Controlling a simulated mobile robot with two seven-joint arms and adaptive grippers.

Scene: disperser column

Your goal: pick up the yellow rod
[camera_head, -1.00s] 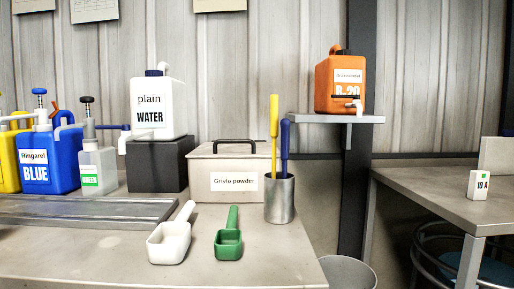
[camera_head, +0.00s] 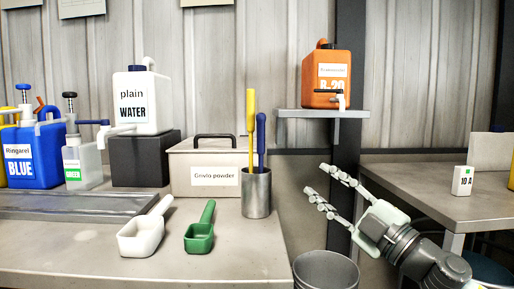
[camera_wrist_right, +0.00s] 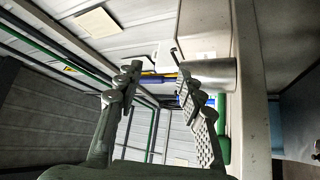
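The yellow rod (camera_head: 251,118) stands upright in a metal cup (camera_head: 256,196) near the right end of the bench, beside a blue rod (camera_head: 261,140). Its lower end is hidden in the cup. My right gripper (camera_head: 317,181) is open and empty, to the right of the cup and apart from it, fingers pointing left toward the cup. In the right wrist view the cup (camera_wrist_right: 212,74) lies sideways behind the right finger. The blue rod (camera_wrist_right: 155,79) shows between the open fingers (camera_wrist_right: 158,78), with a thin strip of yellow beside it. My left gripper is out of view.
The Grivlo powder box (camera_head: 200,175) stands left of the cup. A white scoop (camera_head: 140,236) and a green scoop (camera_head: 199,238) lie in front. An orange canister (camera_head: 322,70) sits on a wall shelf (camera_head: 292,113) above right. A bin (camera_head: 326,272) stands below the bench's right edge.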

